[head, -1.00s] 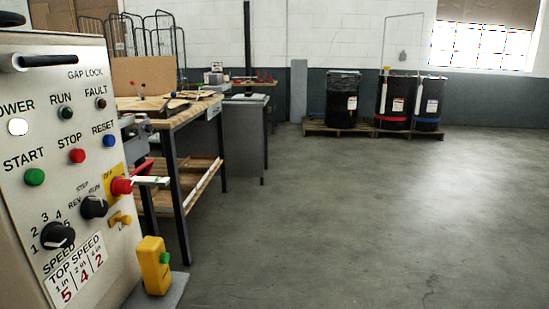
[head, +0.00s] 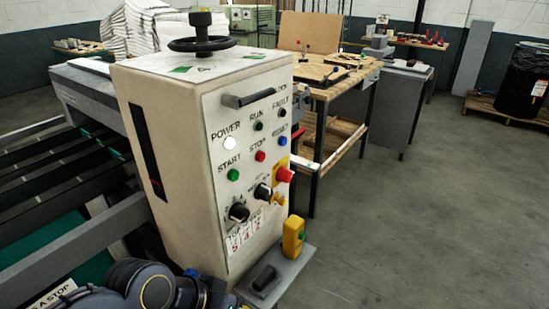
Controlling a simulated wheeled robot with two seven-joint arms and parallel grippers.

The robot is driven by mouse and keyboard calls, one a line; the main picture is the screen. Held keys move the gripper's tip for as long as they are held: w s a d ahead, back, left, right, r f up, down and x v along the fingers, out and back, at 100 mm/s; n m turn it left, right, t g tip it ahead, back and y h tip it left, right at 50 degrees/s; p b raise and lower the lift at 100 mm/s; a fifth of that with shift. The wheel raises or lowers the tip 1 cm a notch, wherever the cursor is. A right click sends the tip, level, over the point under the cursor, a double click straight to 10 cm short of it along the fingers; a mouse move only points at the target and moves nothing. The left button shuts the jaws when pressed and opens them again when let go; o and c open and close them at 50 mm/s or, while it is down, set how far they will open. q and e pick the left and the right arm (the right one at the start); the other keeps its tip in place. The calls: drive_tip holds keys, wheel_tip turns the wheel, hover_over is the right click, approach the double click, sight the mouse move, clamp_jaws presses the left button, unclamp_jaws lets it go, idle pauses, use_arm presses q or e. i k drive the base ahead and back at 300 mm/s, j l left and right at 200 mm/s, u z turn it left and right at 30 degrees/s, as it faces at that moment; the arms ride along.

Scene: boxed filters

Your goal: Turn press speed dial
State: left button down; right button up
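The speed dial (head: 239,212) is a black round knob low on the front of the cream control box (head: 166,150). Its pointer setting is too small to read. A second black knob (head: 262,191), the step/run selector, is up and right of it. A white TOP SPEED label (head: 243,237) with red figures is just below the dial. Part of my arm, dark blue and jointed, shows at the bottom left, below and left of the dial. It is apart from the dial. No fingertips of either gripper are in view.
A red stop button (head: 285,174) sticks out right of the knobs. A black handle (head: 248,97) and handwheel (head: 202,40) project higher up.

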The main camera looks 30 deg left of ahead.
sight(238, 212)
drive_tip(key=u, duration=1.05)
